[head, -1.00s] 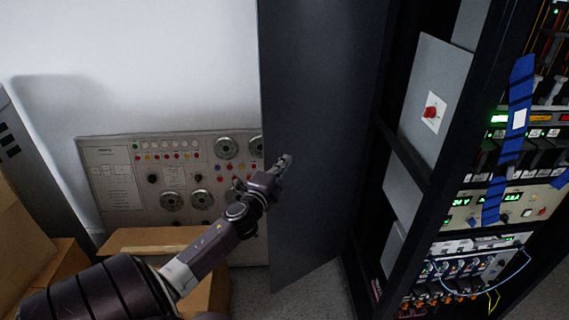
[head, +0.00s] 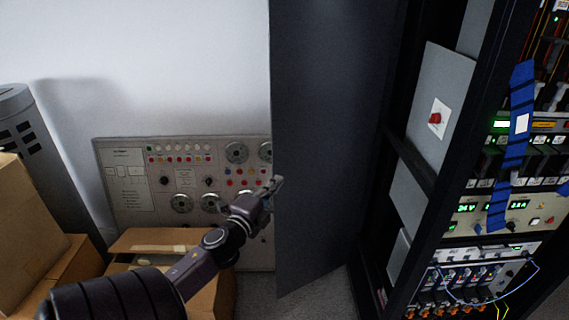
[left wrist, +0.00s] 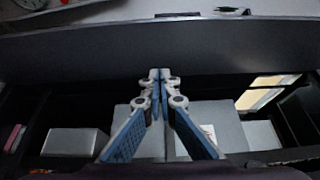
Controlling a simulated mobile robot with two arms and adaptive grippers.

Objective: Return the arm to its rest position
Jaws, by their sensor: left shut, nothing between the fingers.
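My left arm comes in from the lower left of the head view, and its gripper (head: 277,183) is in front of the near edge of the dark cabinet door (head: 325,150). In the left wrist view the two blue-padded fingers (left wrist: 157,75) meet at their tips, with nothing between them. The gripper is shut and empty. I cannot tell whether it touches the door. My right gripper is not in view.
An open rack with a red knob (head: 436,118) on a grey plate, lit displays and blue tape (head: 513,140) stands at right. A control panel (head: 130,180) stands against the wall. Cardboard boxes (head: 30,225) crowd the lower left. Some floor (head: 315,300) shows below the door.

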